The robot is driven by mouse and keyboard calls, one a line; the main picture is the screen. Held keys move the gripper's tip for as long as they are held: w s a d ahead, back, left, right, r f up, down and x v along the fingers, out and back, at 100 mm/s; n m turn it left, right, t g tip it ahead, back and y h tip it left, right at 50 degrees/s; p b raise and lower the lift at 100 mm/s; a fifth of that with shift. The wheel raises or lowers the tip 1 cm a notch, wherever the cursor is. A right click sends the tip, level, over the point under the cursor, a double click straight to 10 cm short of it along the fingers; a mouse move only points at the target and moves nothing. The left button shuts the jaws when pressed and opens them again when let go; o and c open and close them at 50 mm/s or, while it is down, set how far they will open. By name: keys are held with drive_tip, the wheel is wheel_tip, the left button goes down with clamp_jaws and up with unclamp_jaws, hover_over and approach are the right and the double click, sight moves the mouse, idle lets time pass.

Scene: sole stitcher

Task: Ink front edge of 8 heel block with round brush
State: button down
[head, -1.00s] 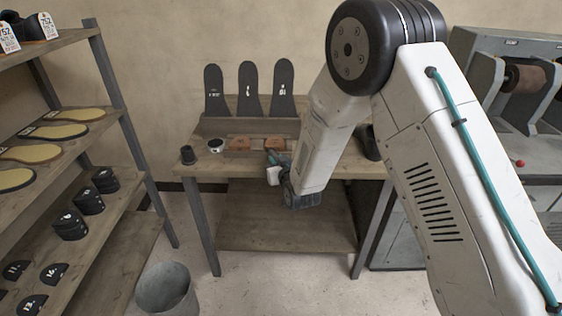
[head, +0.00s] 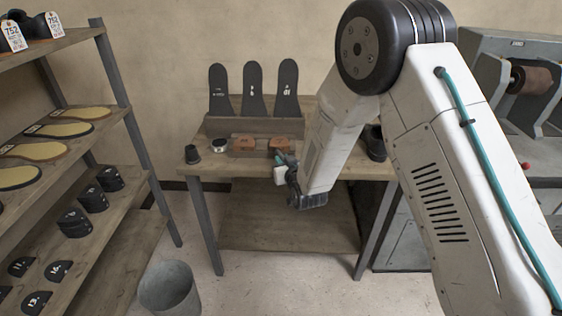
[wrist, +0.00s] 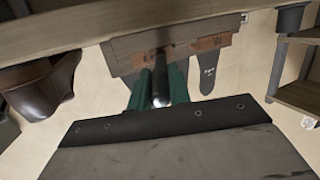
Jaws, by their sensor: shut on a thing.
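Two reddish-brown heel blocks stand side by side at the back of the workbench, a left one (head: 244,143) and a right one (head: 280,144). Their numbers are too small to read in the head view. In the wrist view, which is turned over, one block (wrist: 210,43) bears a mark I cannot read surely. My gripper (head: 287,168) is at the bench's front edge, just in front of the right block. Its green fingers (wrist: 160,88) are shut on a dark round-handled brush (wrist: 160,75). The brush points toward the blocks; its bristles are hard to make out, and I cannot tell whether it touches one.
A small round tin (head: 220,144) and a dark cup (head: 192,155) stand left of the blocks. Black sole templates (head: 253,90) stand behind. A dark boot (head: 375,143) is at the bench's right. A bucket (head: 168,288) and a shelf rack (head: 110,130) are at left.

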drive_tip(key=shift+d, duration=0.2)
drive_tip(key=shift+d, duration=0.75)
drive_tip(key=shift+d, duration=0.95)
drive_tip(key=shift+d, duration=0.1)
drive_tip(key=shift+w+a+r, duration=0.1)
drive_tip(key=shift+a+r, duration=0.1)
drive_tip(key=shift+a, duration=1.5)
drive_tip(key=shift+a, duration=0.1)
